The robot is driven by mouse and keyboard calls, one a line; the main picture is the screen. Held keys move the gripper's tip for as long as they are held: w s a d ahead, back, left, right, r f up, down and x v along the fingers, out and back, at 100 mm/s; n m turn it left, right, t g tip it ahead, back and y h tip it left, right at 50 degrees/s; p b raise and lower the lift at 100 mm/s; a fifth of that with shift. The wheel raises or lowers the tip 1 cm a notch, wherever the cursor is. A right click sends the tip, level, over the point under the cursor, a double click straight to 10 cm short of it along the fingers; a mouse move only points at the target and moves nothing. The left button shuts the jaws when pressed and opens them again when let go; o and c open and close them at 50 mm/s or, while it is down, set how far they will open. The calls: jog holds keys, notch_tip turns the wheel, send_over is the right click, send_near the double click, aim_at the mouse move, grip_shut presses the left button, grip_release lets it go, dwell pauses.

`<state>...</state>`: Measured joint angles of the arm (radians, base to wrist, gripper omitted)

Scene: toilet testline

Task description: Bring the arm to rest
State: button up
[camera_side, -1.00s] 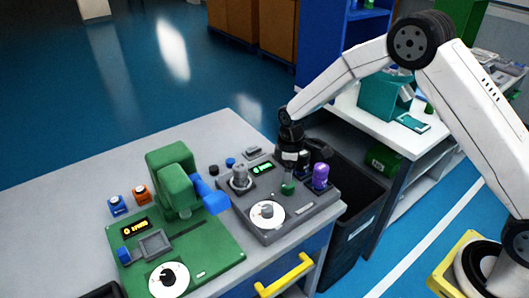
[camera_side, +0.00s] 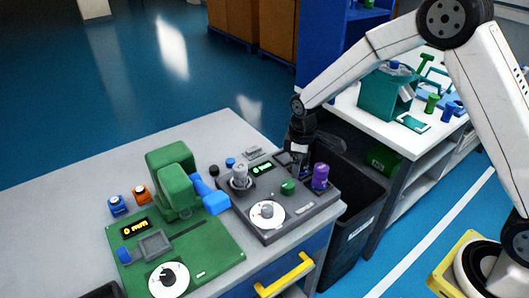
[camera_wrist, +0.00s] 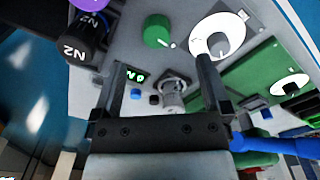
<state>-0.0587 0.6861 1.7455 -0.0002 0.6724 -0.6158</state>
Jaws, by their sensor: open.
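My gripper (camera_side: 300,170) hangs at the far edge of the grey test panel (camera_side: 290,222), behind the green knob (camera_side: 288,187). In the wrist view, the two black fingers of my gripper (camera_wrist: 157,65) stand apart with nothing held between them. The green knob (camera_wrist: 157,31) shows beyond the fingertips, clear of them. The fingertips are small and partly hidden by the wrist in the side view.
The panel carries a purple cylinder (camera_side: 320,177), a grey cylinder (camera_side: 240,177) and a white dial (camera_side: 267,214). A green device (camera_side: 180,250) stands on its left. A dark bin (camera_side: 350,225) is at the bench's right. A white table (camera_side: 385,137) stands behind.

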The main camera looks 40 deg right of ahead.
jog(key=s+d+r+m+t, duration=0.1)
jog(key=s+r+m, duration=0.2)
jog(key=s, duration=0.6)
jog(key=s+d+r+m+t, duration=0.1)
jog(key=s+r+m, duration=0.2)
jog(key=s, duration=0.7)
jog(key=shift+s+d+r+m, duration=0.15)
jog(key=shift+d+r+m, duration=0.2)
jog(key=shift+m, duration=0.55)
jog(key=shift+f, duration=0.1)
